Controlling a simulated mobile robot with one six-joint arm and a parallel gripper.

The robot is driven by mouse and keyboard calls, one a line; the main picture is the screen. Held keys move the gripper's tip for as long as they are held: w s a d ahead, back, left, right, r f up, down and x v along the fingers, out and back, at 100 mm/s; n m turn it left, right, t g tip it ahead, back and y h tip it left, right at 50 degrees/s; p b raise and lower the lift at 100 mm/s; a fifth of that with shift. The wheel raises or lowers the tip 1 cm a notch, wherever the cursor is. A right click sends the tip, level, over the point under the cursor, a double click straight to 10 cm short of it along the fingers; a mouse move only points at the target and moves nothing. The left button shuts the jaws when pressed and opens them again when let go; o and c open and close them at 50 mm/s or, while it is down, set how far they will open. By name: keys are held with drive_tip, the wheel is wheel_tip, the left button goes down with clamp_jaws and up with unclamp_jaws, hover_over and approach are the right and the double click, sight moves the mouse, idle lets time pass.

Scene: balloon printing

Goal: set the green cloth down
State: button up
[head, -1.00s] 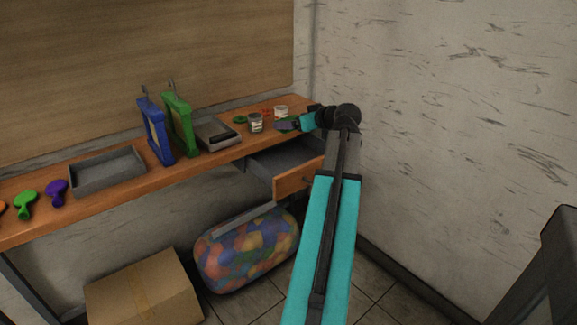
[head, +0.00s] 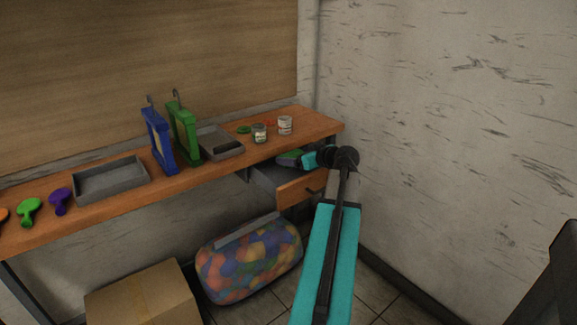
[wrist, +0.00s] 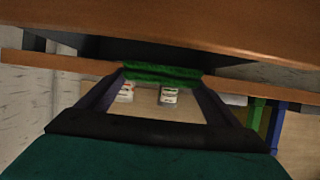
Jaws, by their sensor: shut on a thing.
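The green cloth (wrist: 162,73) is a folded strip pinched between the fingertips of my gripper (wrist: 162,78) in the wrist view. In the head view the cloth (head: 290,153) shows as a small green patch at the end of my gripper (head: 291,159). The gripper is shut on it, below the tabletop level, over the open drawer (head: 268,174) at the right end of the bench. Whether the cloth touches the drawer is hidden.
The wooden bench (head: 215,160) holds two jars (head: 259,134), a grey tray (head: 112,183), and blue (head: 158,140) and green (head: 184,132) upright frames. A ball bag (head: 250,262) and cardboard box (head: 142,295) stand below. The right wall is close to my arm.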

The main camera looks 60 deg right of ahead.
drive_tip(key=shift+f, duration=2.15)
drive_tip(key=w, duration=0.1)
drive_tip(key=w+d, duration=0.1)
drive_tip(key=w, duration=0.1)
drive_tip(key=shift+w+d, duration=0.15)
drive_tip(key=shift+w, duration=0.1)
drive_tip(key=shift+w+f, duration=0.15)
drive_tip(key=shift+w, duration=0.1)
drive_tip(key=shift+s+f+p, duration=0.1)
drive_tip(key=shift+f+p, duration=0.2)
drive_tip(key=shift+f, duration=0.15)
